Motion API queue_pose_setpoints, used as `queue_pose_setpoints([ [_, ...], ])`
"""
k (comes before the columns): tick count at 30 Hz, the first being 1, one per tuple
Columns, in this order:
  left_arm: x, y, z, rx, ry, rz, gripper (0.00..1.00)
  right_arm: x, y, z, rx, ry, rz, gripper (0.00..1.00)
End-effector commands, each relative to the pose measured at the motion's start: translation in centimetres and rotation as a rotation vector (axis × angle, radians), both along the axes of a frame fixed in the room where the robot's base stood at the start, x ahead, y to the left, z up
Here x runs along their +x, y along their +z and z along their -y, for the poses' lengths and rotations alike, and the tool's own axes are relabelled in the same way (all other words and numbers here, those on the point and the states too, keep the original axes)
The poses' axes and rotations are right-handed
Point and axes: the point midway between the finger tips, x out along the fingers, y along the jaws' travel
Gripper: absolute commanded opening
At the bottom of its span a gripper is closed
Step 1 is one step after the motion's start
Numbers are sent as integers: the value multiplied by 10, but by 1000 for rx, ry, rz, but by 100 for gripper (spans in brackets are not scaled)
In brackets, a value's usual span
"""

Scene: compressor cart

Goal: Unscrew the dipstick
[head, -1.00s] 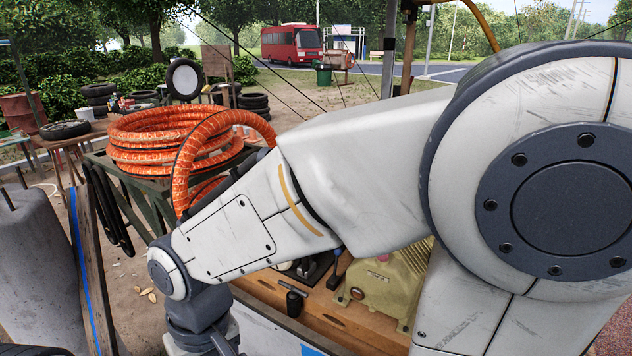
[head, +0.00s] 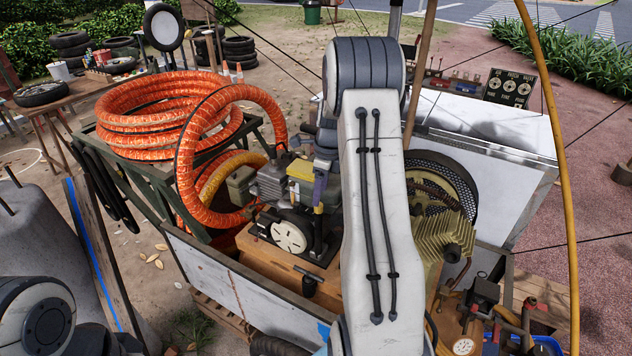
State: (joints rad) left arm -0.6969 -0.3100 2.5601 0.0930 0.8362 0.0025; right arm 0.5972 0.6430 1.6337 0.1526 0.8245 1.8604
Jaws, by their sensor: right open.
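The engine (head: 268,185) stands on the wooden deck of the cart, with a round white cover (head: 289,237) on its front and a yellow part on top. My right arm rises through the middle of the picture and bends down behind itself to the engine. My right gripper (head: 319,188) is over the engine's right side, partly hidden by my arm; it is open. I cannot make out the dipstick for certain, nor whether the gripper touches anything. A small black T-shaped piece (head: 308,281) is at the deck's front. My left gripper is out of view.
Orange coiled hose (head: 165,130) lies on a green stand to the left, one loop hanging beside the engine. A yellowish ribbed compressor pump (head: 435,232) and a black wheel guard (head: 462,185) are right of my arm. Tools crowd the lower right.

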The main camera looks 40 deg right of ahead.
Motion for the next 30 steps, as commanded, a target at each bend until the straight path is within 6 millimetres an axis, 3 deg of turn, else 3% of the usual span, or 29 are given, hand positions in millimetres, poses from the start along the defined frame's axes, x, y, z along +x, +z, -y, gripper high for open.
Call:
queue_pose_setpoints([
  [15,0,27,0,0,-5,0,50,7,-81,-6,2,3,-2,68],
  [28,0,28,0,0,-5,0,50,9,-93,-8,-1,6,0,68],
  [29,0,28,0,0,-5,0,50,9,-93,-8,-1,6,0,64],
  [30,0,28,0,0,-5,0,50,9,-93,-8,-1,6,0,49],
])
